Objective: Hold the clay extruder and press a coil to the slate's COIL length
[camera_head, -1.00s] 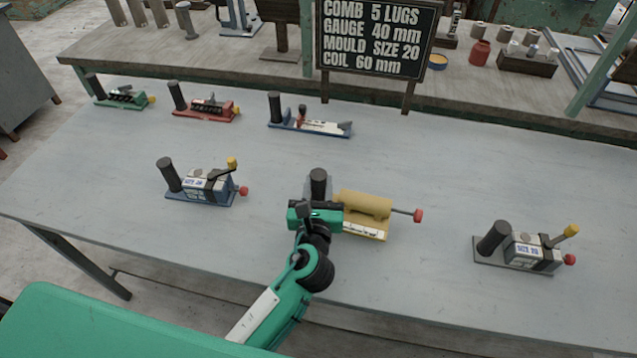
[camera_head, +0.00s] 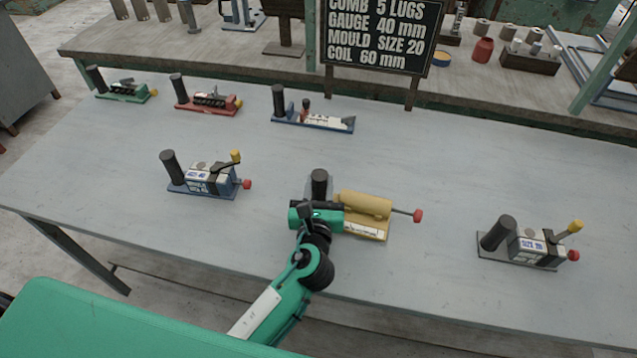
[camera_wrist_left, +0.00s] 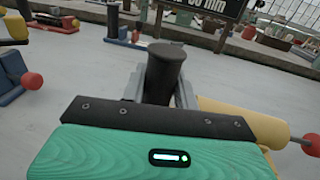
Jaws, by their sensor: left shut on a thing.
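The clay extruder (camera_head: 364,205) stands near the front middle of the grey table. It has a yellow barrel, a red-knobbed rod pointing right, a white scale strip along its front and a black upright handle (camera_head: 320,184) at its left end. My left gripper (camera_head: 319,202) is at that handle. In the left wrist view the gripper's fingers (camera_wrist_left: 162,88) stand on both sides of the black handle, shut on it. The yellow barrel (camera_wrist_left: 245,120) and red knob (camera_wrist_left: 312,144) show to the right. The slate (camera_head: 384,36) reads COIL 60 mm; its top is cut off. My right gripper is out of view.
A blue mould press (camera_head: 203,180) stands left of the extruder and a grey one (camera_head: 530,246) to the right. Green (camera_head: 122,91), red (camera_head: 207,100) and blue (camera_head: 315,121) tools line the back of the table. The table between them is bare.

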